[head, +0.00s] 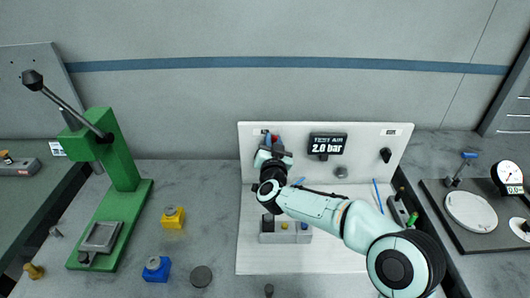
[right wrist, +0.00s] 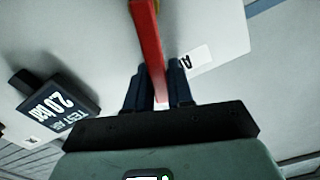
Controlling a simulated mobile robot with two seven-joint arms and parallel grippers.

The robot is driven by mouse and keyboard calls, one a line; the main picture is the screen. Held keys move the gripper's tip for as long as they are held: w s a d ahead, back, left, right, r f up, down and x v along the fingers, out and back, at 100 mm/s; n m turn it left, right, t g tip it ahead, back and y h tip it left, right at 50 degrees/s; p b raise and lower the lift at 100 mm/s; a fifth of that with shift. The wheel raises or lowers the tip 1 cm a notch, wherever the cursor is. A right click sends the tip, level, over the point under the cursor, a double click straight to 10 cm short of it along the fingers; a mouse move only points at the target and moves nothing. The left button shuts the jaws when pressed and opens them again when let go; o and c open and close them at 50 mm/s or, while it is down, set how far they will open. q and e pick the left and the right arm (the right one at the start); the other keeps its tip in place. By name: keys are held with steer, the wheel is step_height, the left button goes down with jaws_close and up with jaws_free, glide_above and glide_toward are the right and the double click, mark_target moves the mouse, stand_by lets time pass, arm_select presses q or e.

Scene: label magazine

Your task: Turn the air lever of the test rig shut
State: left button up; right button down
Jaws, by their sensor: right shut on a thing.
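The test rig has a white upright panel (head: 360,170) with a dark display (head: 327,144) reading "TEST AIR 2.0 bar". The air lever (right wrist: 150,45) is a red bar in the right wrist view, running from the top edge down between my fingers. My right gripper (right wrist: 158,85) is shut on the lever, with one dark blue finger on each side. In the head view my right gripper (head: 272,141) is at the panel's upper left, left of the display, and my wrist hides most of the lever. My left gripper is out of view.
A dark knob (head: 386,155) is on the panel's right. A grey block (head: 270,237) stands on the rig's white base below my arm. A green press (head: 118,170) stands left, with yellow (head: 172,222) and blue (head: 157,273) pieces beside it. A gauge (head: 508,173) stands right.

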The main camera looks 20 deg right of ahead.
arm_select(q)
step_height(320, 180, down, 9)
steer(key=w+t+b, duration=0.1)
steer(key=b, duration=0.9)
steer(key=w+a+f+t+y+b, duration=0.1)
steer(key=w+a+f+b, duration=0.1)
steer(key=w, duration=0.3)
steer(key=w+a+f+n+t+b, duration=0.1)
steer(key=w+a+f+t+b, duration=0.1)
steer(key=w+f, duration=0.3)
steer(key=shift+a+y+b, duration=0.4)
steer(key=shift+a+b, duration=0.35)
arm_select(e)
steer(key=s+d+f+m, duration=0.1)
steer(key=d+f+m, duration=0.3)
steer(key=m, duration=1)
steer(key=shift+f, duration=1.2)
steer(key=shift+s, duration=0.1)
steer(key=c, duration=1.1)
jaws_free()
steer(key=shift+s, duration=0.1)
